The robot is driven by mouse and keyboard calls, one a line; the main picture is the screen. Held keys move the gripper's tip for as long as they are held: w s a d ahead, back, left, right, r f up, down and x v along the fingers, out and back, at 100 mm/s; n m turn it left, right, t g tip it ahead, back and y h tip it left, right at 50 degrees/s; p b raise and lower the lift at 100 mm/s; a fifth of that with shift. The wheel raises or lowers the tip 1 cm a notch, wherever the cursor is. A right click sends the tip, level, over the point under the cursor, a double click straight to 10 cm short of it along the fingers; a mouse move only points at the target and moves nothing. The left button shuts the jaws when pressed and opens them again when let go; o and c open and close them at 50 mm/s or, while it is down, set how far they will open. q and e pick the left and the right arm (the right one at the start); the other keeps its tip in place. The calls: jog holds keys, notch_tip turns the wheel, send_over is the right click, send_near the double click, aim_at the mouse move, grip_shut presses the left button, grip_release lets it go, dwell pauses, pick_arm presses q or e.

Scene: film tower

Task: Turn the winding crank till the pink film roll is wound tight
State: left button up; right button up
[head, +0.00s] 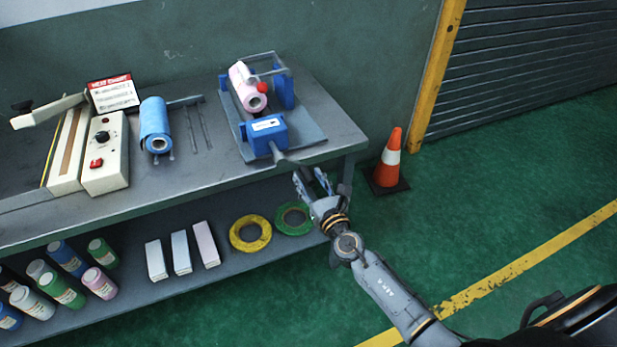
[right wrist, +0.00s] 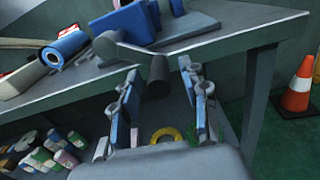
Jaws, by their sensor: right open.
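The pink film roll (head: 246,88) lies in the blue winder (head: 265,133) near the right end of the bench. The grey winding crank (head: 283,160) sticks out from the winder's front over the bench edge. In the right wrist view, the crank's dark handle (right wrist: 158,76) hangs between the fingers of my right gripper (right wrist: 158,85). My right gripper (head: 314,178) is open, and no finger visibly presses on the handle. How tightly the film is wound cannot be told. My left gripper is out of view.
A blue roll (head: 155,124) and a heat sealer (head: 106,153) lie left on the bench (head: 205,170). Yellow tape (head: 236,233), green tape (head: 280,216), boxes and several bottles fill the lower shelf. An orange cone (head: 388,160) stands right of the bench; the floor beyond is clear.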

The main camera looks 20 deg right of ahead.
jog(key=shift+w, duration=0.5)
grip_shut()
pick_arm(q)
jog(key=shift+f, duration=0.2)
pick_arm(e)
jog(key=shift+a+f, duration=0.1)
jog(key=shift+f, duration=0.05)
